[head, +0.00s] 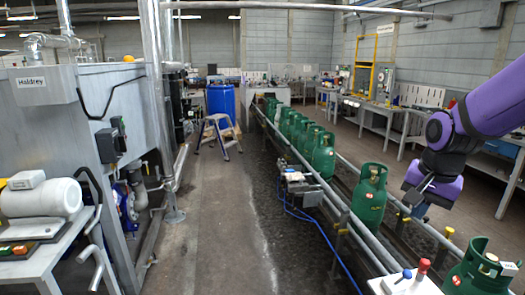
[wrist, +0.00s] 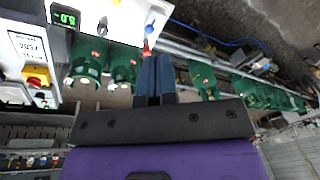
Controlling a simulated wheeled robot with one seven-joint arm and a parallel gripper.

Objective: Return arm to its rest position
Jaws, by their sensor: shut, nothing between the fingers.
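My purple arm reaches in from the right in the head view, above the conveyor (head: 338,199). My gripper (head: 416,212) hangs at its end, to the right of a green gas cylinder (head: 369,196) and apart from it in the picture. In the wrist view, the gripper's two blue fingers (wrist: 154,75) are together with nothing between them. Green cylinders show on both sides of the fingers there, such as one at the left (wrist: 88,60). Another green cylinder (head: 482,268) stands at the bottom right of the head view.
A white panel (head: 405,284) with a red-topped knob is near the bottom of the head view. Several green cylinders stand along the conveyor. A clear floor aisle (head: 215,230) lies left of it, with a step stool (head: 219,136) and blue drum (head: 221,100) farther back. Workbenches line the right.

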